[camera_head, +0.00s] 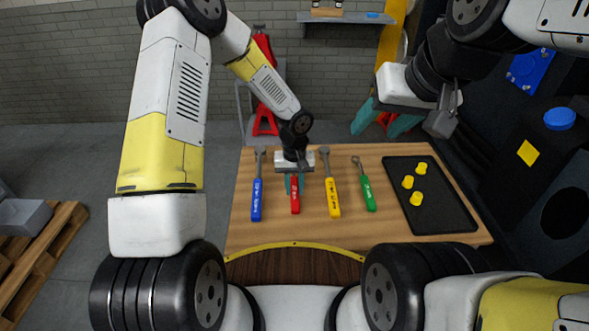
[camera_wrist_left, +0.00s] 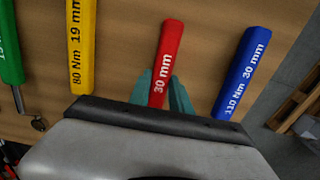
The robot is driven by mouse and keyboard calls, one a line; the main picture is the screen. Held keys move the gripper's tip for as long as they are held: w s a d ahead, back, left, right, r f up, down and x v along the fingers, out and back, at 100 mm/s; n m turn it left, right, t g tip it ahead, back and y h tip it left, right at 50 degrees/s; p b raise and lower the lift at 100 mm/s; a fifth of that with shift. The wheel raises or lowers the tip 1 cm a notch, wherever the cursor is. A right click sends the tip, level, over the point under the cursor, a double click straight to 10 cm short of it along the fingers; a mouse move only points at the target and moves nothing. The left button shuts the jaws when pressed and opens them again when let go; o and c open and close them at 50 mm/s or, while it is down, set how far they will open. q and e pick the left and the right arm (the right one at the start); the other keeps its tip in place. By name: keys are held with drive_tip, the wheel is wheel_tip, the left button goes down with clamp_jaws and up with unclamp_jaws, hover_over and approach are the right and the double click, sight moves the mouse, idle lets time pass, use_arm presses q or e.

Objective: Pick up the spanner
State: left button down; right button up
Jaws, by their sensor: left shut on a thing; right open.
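A red-handled spanner (camera_head: 295,200) lies on the wooden workbench, its handle marked "30 mm" in the left wrist view (camera_wrist_left: 165,60). My left gripper (camera_head: 293,184) comes down over it from behind. Its teal fingers (camera_wrist_left: 165,96) sit on both sides of the red handle and are shut on it. The spanner's upper part is hidden under the gripper. The handle appears to be at bench level; I cannot tell whether it is lifted. My right gripper (camera_head: 383,124) is open and empty, its teal fingers apart beyond the bench's back edge.
A blue-handled tool (camera_head: 257,200) lies left of the spanner; yellow (camera_head: 333,198) and green (camera_head: 367,193) ones lie to its right. A black tray (camera_head: 445,215) with yellow pieces (camera_head: 418,198) is at the bench's right. A shelf (camera_head: 345,20) hangs behind. A pallet (camera_head: 40,255) stands on the left floor.

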use_arm(q)
drive_tip(key=shift+r, duration=0.75)
drive_tip(key=shift+s+r, duration=0.2)
drive_tip(key=shift+r, duration=0.9)
drive_tip(key=s, duration=1)
drive_tip(key=s+r, duration=0.1)
drive_tip(key=s, duration=0.4)
drive_tip(key=shift+s, duration=0.3)
drive_tip(key=c, duration=1.9)
unclamp_jaws()
drive_tip(key=shift+c, duration=0.2)
clamp_jaws()
